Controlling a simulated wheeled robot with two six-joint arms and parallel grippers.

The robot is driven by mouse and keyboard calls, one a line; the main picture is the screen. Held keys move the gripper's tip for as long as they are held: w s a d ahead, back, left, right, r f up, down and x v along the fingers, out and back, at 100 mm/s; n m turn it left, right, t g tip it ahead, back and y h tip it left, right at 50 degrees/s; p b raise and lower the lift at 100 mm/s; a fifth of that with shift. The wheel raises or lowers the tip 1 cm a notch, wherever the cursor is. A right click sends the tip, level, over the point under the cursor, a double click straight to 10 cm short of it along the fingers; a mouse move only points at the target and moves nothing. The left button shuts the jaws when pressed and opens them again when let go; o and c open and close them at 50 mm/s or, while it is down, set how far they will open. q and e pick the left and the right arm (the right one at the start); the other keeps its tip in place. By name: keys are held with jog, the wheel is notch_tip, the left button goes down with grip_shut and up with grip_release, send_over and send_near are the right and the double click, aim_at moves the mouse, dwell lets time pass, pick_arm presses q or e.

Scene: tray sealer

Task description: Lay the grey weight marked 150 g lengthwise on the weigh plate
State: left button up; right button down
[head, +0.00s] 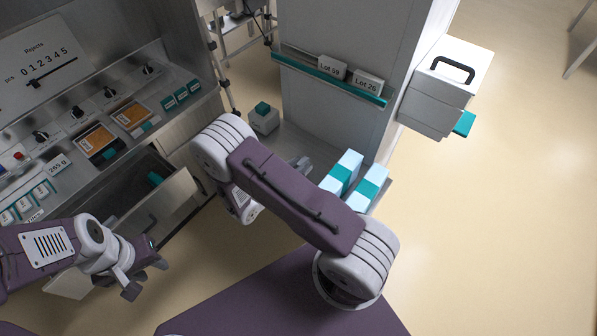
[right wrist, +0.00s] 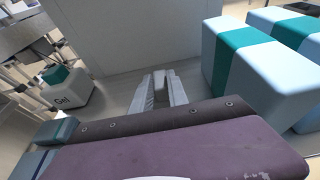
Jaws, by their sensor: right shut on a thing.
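My right gripper (right wrist: 159,94) shows in the right wrist view with its two grey fingers closed on a small pale grey piece (right wrist: 158,82). I take this piece to be the grey weight, but no 150 g marking is readable. In the head view my right arm hides most of this gripper; a grey part of it (head: 301,165) shows beyond the arm, near the light blue blocks. My left gripper (head: 146,277) is open and empty in front of the drawer. I cannot make out the weigh plate in either view.
Light blue blocks with teal bands (head: 341,172) stand right of the right gripper. A grey block with a teal top (head: 263,120) stands at the cabinet's foot. A drawer (head: 178,205) is open at left. A teal-edged shelf (head: 310,75) holds lot cards. Floor at right is clear.

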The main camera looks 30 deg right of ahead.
jog(key=shift+f+b, duration=0.3)
jog(key=shift+f, duration=1.7)
jog(key=shift+f, duration=0.2)
jog(key=c, duration=1.3)
grip_release()
